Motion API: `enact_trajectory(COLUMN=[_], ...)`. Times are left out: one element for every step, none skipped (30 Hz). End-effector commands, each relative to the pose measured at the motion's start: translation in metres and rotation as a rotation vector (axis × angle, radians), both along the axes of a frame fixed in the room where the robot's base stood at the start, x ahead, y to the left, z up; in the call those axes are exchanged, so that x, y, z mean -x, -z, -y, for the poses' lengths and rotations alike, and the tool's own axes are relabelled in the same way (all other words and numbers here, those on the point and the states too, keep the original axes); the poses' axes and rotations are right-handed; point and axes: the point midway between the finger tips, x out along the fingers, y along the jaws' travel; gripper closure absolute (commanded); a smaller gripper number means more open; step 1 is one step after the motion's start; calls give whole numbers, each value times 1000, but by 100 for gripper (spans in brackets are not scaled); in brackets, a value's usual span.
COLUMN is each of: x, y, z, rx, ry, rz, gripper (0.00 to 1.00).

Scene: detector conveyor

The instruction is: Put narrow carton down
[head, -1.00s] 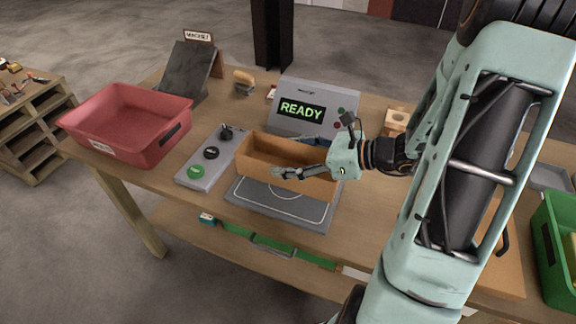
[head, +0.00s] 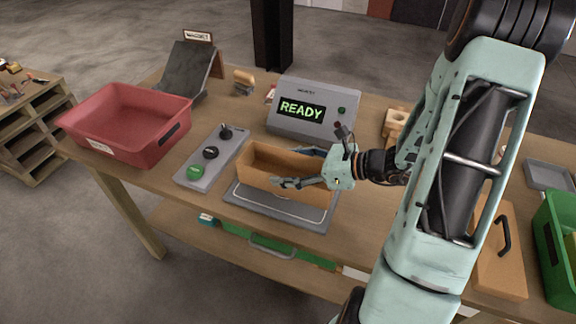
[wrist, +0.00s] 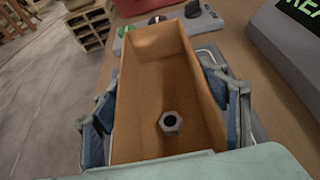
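The narrow carton (head: 262,178) is a long, open-topped brown box. In the head view it is level, low over or on the grey plate (head: 275,208) with a white outline; I cannot tell whether its underside touches. My gripper (head: 300,167) comes from the right and straddles the carton, one finger along each long wall. In the wrist view the carton (wrist: 150,85) fills the space between the fingers, which appear to press on its walls. A grey hex nut (wrist: 171,122) lies inside near my end. The carton's underside is hidden.
A console (head: 318,108) reading READY stands behind the plate. A control strip (head: 212,158) with a green button and black knobs lies left. A red bin (head: 125,120) is farther left. A green bin (head: 558,245) and a board with a handle (head: 497,265) are right.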

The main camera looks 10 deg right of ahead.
Motion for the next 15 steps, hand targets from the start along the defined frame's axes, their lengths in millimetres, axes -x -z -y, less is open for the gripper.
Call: enact_trajectory(x=[0, 0, 0, 0, 0, 0, 0, 0, 0, 0, 0, 0, 0, 0, 0], y=[0, 0, 0, 0, 0, 0, 0, 0, 0, 0, 0, -1, -1, -2, -5], z=[0, 0, 0, 0, 0, 0, 0, 0, 0, 0, 0, 0, 0, 0, 0], rx=[1, 1, 1, 1, 1, 1, 1, 1, 1, 1, 1, 1, 1, 1, 1], ry=[0, 0, 0, 0, 0, 0, 0, 0, 0, 0, 0, 0, 0, 0, 0], rz=[-1, -1, -1, -1, -1, -1, -1, -1, -1, -1, -1, -1, -1, -1, -1], gripper=[26, 23, 18, 15, 15, 15, 15, 15, 15, 15, 15, 15, 15, 15, 15])
